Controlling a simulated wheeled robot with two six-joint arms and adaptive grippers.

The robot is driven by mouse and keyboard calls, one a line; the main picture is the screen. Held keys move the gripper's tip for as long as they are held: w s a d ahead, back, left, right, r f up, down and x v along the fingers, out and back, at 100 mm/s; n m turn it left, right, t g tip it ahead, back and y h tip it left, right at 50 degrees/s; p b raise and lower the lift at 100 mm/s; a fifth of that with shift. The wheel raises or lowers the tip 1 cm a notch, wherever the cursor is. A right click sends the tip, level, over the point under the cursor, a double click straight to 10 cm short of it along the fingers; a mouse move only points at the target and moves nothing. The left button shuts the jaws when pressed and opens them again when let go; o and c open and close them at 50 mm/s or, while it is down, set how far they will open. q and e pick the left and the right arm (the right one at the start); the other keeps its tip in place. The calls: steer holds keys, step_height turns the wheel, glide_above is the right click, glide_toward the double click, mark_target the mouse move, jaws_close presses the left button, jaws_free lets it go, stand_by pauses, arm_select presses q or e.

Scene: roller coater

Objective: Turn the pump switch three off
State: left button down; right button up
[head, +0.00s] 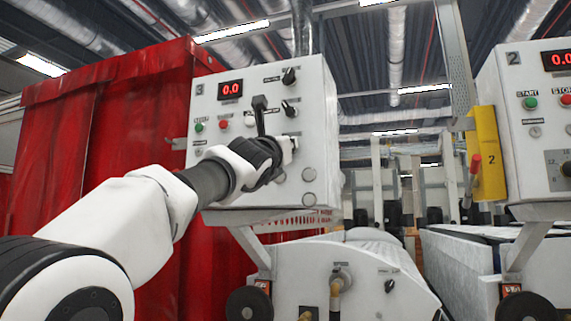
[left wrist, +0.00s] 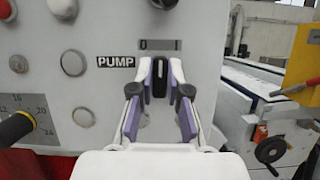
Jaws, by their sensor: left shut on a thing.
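The pump switch (left wrist: 159,78) is a small black knob on the white panel, beside the PUMP label (left wrist: 116,62) and below the marks 0 and 1. It stands about upright in the left wrist view, between the two marks. My left gripper (left wrist: 160,80) is shut on it, one finger on each side. In the head view my left gripper (head: 287,148) reaches the right part of the control box numbered 3 (head: 240,185) and hides the switch there. My right gripper is not in view.
Two other black knobs (head: 289,76) sit higher on the panel. A red curtain (head: 100,130) hangs left of the box. Control box 2 (head: 520,150) stands at the right.

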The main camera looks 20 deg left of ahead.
arm_select(q)
steer(key=shift+w+d+f+n+g+y+b, duration=0.15)
steer(key=shift+n+y, duration=0.55)
steer(key=shift+n, duration=0.75)
steer(key=shift+a+f+n+g+y+b, duration=0.15)
steer(key=shift+n+y, duration=0.55)
steer(key=shift+n, duration=0.8)
steer(key=shift+w+d+n+g+y+b, duration=0.15)
steer(key=shift+n+y, duration=0.55)
steer(key=shift+n, duration=0.75)
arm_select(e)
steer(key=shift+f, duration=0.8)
arm_select(q)
steer(key=shift+s+n, duration=0.15)
steer(key=shift+n, duration=0.15)
